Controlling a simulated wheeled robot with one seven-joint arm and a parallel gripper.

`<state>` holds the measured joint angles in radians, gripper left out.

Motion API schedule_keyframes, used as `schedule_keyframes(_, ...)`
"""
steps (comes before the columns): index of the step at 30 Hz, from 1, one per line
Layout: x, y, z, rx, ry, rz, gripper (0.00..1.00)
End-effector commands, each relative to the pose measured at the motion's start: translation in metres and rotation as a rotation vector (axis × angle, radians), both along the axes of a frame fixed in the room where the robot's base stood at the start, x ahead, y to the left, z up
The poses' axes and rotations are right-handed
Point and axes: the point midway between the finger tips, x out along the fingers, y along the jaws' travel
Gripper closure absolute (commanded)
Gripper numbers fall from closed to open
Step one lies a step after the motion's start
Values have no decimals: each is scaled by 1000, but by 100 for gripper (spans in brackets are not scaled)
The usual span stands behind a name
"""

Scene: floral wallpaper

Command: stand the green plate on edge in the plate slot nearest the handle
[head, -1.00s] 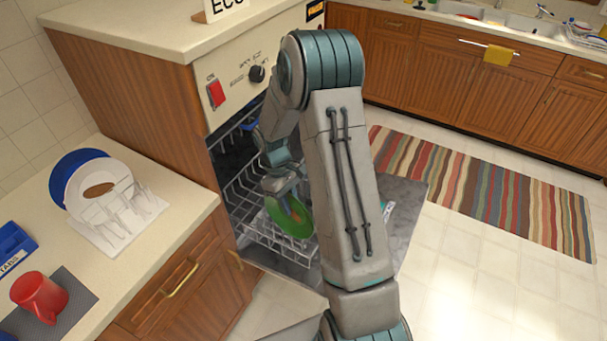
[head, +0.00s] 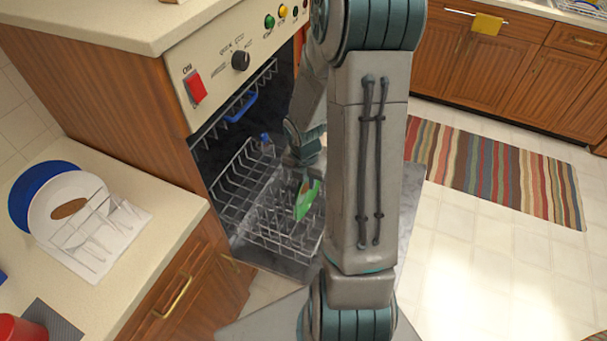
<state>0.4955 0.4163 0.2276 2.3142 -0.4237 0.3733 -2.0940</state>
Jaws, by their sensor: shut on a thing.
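The green plate (head: 306,204) is held over the lower dishwasher rack (head: 262,236). It shows as a narrow, near-upright shape, turned mostly edge-on to the head view. My gripper (head: 305,181) is shut on the plate's upper part, partly hidden by my own wrist. The plate's lower part overlaps the rack's wire tines in the picture; I cannot tell whether it sits in a slot or is just above it. My arm covers the right part of the rack, and I cannot make out the handle.
The open dishwasher (head: 205,160) has a blue item (head: 240,106) in its upper rack. A red mug (head: 20,328) stands near the front.

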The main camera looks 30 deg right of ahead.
Motion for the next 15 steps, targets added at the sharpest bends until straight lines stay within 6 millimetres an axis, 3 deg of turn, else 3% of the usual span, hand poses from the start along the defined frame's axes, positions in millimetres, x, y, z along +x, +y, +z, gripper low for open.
schedule_keyframes(15,-1,0,-19,4,1,39,100)
